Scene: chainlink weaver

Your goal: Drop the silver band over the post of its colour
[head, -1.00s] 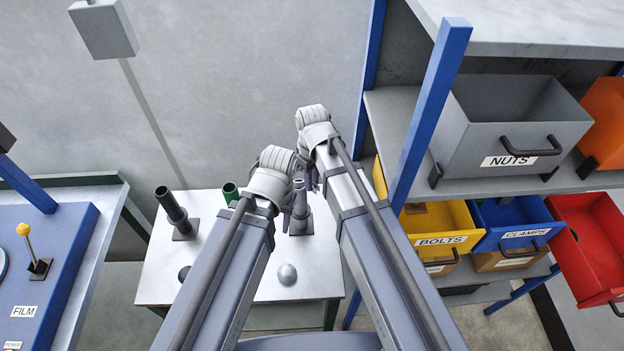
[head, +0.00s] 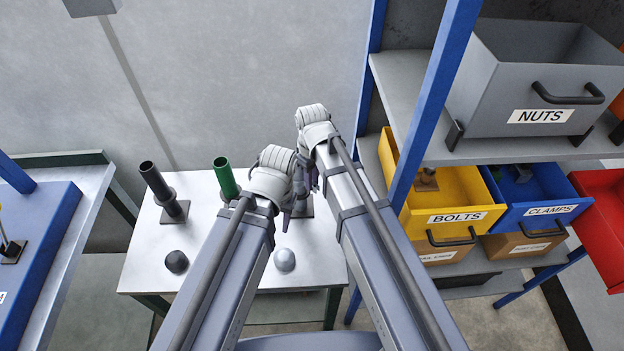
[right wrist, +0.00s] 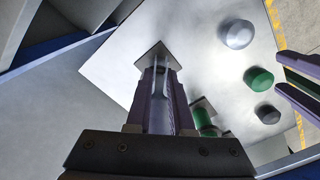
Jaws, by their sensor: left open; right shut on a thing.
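My right gripper (head: 313,178) is shut, and in the right wrist view a silver piece (right wrist: 163,92), seemingly the silver band, shows between its purple fingers. Its full shape is hidden. The silver post is mostly hidden behind my grippers in the head view; its dark square base (head: 306,208) shows beside them, and the base (right wrist: 153,54) lies beyond my right fingertips in the right wrist view. I cannot tell whether the band touches the post. My left gripper (head: 296,192) is open, close beside the right one; its purple fingers (right wrist: 303,86) show apart in the right wrist view.
On the white table (head: 222,268), a black post (head: 157,182) and a green post (head: 226,178) stand to the left. Black (head: 176,261) and silver (head: 284,259) domes sit in front; a green dome (right wrist: 258,79) lies between them. Shelves with bins (head: 440,212) stand at right.

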